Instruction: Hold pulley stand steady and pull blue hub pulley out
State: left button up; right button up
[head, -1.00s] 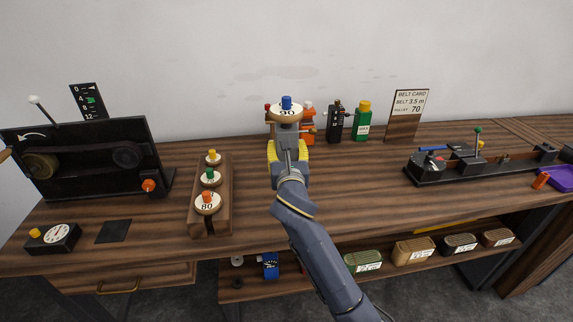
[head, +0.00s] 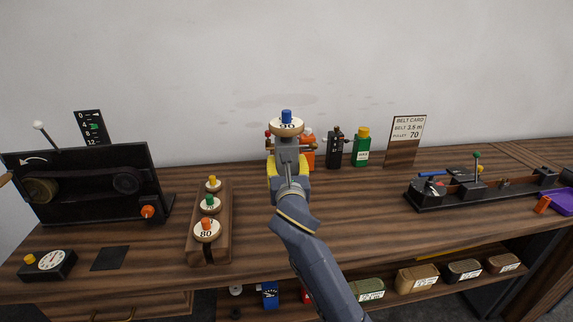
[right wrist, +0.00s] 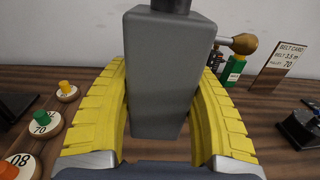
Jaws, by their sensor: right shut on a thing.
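The blue hub pulley (head: 286,126), a pale disc marked 90, sits upright on top of a grey block (right wrist: 168,75). My right gripper (head: 288,168) is shut on this grey block, with its yellow fingers on both sides in the right wrist view (right wrist: 170,115). Block and pulley appear to be above the bench; the arm hides what lies under them in the head view. A wooden rack (head: 222,245) at left holds pulleys with orange (head: 207,230), green (head: 210,204) and yellow (head: 213,184) hubs.
A black belt machine (head: 90,185) and a dial box (head: 48,265) stand at left. A green bottle (head: 361,150), a black device (head: 335,150) and a belt card (head: 405,140) stand at the back. A long black fixture (head: 480,188) lies at right.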

jog(key=shift+f, duration=9.2)
jog(key=shift+f, duration=0.65)
jog(key=shift+f, duration=0.15)
pick_arm(q)
jog(key=c, duration=0.7)
